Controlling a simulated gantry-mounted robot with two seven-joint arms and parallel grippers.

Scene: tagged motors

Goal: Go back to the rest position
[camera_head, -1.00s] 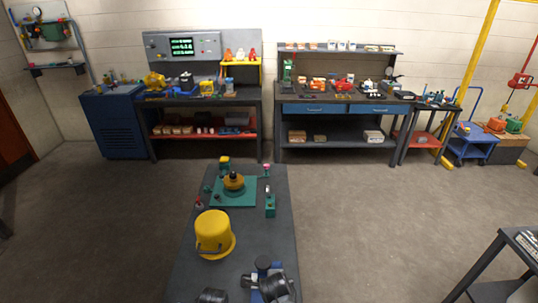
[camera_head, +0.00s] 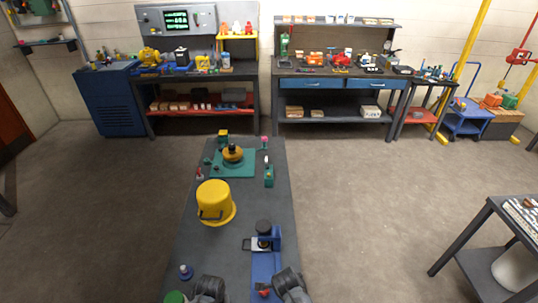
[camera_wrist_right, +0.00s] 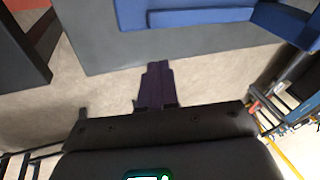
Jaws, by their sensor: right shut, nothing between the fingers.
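My right gripper (camera_wrist_right: 157,82) shows in the right wrist view, with its dark fingers together and nothing between them. It is over bare floor, apart from the dark table's edge and a blue fixture (camera_wrist_right: 195,17). In the head view, dark rounded parts of my two arms show at the bottom edge, over the near end of the dark table (camera_head: 210,245). The fingers of my left gripper do not show in either view.
A small side table (camera_head: 482,235) stands at right.

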